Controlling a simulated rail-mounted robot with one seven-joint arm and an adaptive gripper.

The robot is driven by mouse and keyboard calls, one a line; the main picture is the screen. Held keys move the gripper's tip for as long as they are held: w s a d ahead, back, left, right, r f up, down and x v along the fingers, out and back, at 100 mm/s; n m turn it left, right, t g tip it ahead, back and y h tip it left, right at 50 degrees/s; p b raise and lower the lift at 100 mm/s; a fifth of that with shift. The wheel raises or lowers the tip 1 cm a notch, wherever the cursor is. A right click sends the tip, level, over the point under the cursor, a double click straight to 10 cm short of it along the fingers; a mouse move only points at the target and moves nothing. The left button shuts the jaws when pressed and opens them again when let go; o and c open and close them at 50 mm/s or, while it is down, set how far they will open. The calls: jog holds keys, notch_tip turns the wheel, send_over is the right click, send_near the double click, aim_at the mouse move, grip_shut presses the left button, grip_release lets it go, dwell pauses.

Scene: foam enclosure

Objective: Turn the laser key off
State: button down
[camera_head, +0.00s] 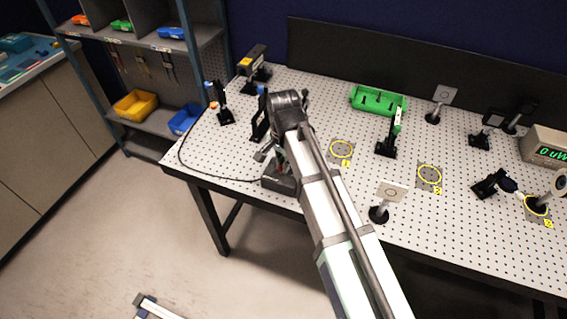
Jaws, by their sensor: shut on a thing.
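A dark box (278,186), which looks like the laser's control box, sits at the table's front edge left of centre, with a black cable running from it. My gripper (270,158) is just above this box, partly hidden behind my own arm. It is shut on the laser key, which is too small and covered to see. Whether the key is turned cannot be told. The laser (252,66) appears to be the black unit with a yellow label at the table's back left corner.
The perforated table (330,110) holds several posts and mounts, a green tray (378,101), a white card on a post (391,192) near the front, and a power meter (545,147) at right. Shelves with yellow (136,105) and blue (185,119) bins stand left.

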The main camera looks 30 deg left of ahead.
jog(key=shift+n, duration=1.6)
jog(key=c, duration=1.3)
grip_release()
jog(key=shift+o, duration=0.2)
notch_tip(320, 180, up, 12)
